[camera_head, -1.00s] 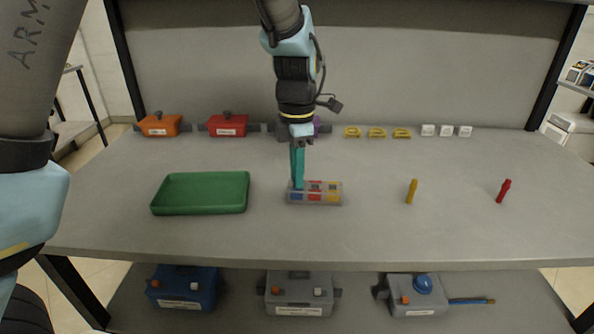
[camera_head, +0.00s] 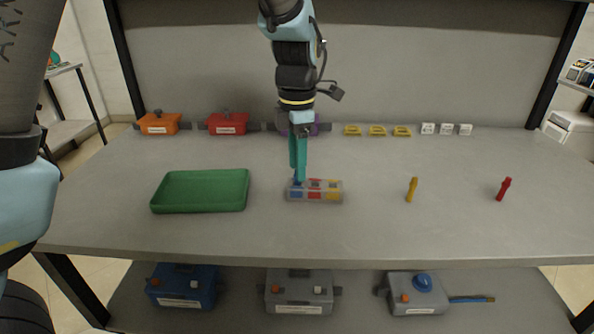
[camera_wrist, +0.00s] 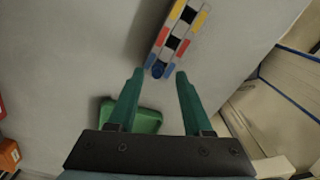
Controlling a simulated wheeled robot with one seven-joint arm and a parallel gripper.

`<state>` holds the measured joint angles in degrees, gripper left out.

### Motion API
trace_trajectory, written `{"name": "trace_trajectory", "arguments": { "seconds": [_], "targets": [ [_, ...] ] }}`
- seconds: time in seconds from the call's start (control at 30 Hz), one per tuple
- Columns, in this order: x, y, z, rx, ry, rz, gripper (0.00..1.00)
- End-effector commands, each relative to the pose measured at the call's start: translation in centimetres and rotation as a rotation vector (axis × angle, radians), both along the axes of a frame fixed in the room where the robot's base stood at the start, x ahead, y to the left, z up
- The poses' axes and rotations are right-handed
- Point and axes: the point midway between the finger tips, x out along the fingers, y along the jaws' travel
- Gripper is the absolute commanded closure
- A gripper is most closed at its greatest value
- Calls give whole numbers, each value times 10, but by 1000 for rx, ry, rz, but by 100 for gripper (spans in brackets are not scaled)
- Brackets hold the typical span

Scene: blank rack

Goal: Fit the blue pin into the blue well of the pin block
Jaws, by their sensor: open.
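The pin block (camera_head: 329,198), a light grey block with blue, red and yellow wells in a row, lies on the table in the middle of the head view. It also shows at the top of the wrist view (camera_wrist: 172,42). The blue pin (camera_wrist: 158,70) stands in the blue well at the block's left end; its top shows in the wrist view. In the head view a bit of it (camera_head: 298,180) shows below my fingers. My gripper (camera_head: 299,178) is open, with its green fingertips just above the block's blue end. In the wrist view the fingers are apart, one on each side of the pin.
A green tray (camera_head: 200,208) lies left of the block. Orange (camera_head: 159,123) and red (camera_head: 228,123) boxes, yellow parts and white parts line the back. The front of the table is clear.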

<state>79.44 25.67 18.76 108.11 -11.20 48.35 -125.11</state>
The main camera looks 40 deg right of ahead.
Motion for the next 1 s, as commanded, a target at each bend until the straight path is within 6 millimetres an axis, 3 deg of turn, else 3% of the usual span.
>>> {"name": "trace_trajectory", "arguments": {
  "seconds": [0.3,0.5,0.87,1.0],
  "targets": [
    [1,-1,67,-5,-1,-1,50],
    [1,-1,93,-3,-1,1,50],
    [2,0,100,0,0,0,50],
    [19,16,94,-5,0,-37,50]
  ]
}}
